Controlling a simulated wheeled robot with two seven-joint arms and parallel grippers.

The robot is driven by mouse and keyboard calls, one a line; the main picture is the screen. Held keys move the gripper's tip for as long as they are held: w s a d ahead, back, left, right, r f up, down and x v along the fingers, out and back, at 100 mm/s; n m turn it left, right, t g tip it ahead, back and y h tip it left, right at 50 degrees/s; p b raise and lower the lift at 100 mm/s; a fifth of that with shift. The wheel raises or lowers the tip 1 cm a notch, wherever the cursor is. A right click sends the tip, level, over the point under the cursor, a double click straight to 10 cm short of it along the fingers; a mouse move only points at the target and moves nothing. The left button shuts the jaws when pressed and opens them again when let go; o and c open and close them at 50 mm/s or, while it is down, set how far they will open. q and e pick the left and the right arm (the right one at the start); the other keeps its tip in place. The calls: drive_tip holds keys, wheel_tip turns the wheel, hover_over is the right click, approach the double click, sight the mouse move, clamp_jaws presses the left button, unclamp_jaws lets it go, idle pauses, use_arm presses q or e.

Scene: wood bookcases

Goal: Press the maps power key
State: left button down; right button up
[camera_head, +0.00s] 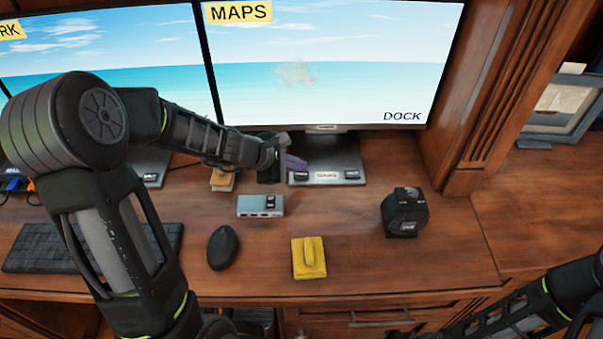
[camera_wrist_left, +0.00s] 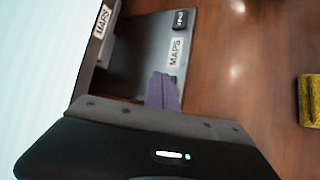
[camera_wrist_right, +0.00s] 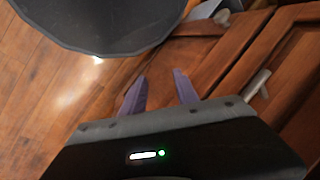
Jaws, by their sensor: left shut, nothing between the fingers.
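The maps monitor (camera_head: 325,75) shows a beach picture with a yellow MAPS tag and the word DOCK. Its grey stand base (camera_head: 335,163) carries a MAPS label and a small black key at each front corner, a left key (camera_head: 300,176) and a right key (camera_head: 352,174). The key lettering is too small to read. My left gripper (camera_head: 295,163) is shut and empty, its purple fingertips over the base's left side, close to the left key. In the left wrist view the fingertips (camera_wrist_left: 162,90) are beside the MAPS label; one black key (camera_wrist_left: 180,19) shows beyond it. My right gripper (camera_wrist_right: 160,88) is open and empty, away from the desk top.
A grey hub (camera_head: 260,206), a black mouse (camera_head: 222,247), a yellow block (camera_head: 309,258) and a black device (camera_head: 405,213) stand on the desk. A keyboard (camera_head: 30,248) lies left, behind my left arm. Another monitor (camera_head: 120,55) stands at left. Front right desk is clear.

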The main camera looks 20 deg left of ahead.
sight(298, 176)
use_arm(q)
drive_tip(key=shift+f, duration=0.15)
drive_tip(key=shift+f+b, duration=0.35)
drive_tip(key=shift+b, duration=0.2)
idle(0.4)
drive_tip(key=shift+r+p, duration=0.35)
drive_tip(key=shift+r, duration=0.15)
wheel_tip(298, 176, up, 6)
drive_tip(key=p, duration=0.5)
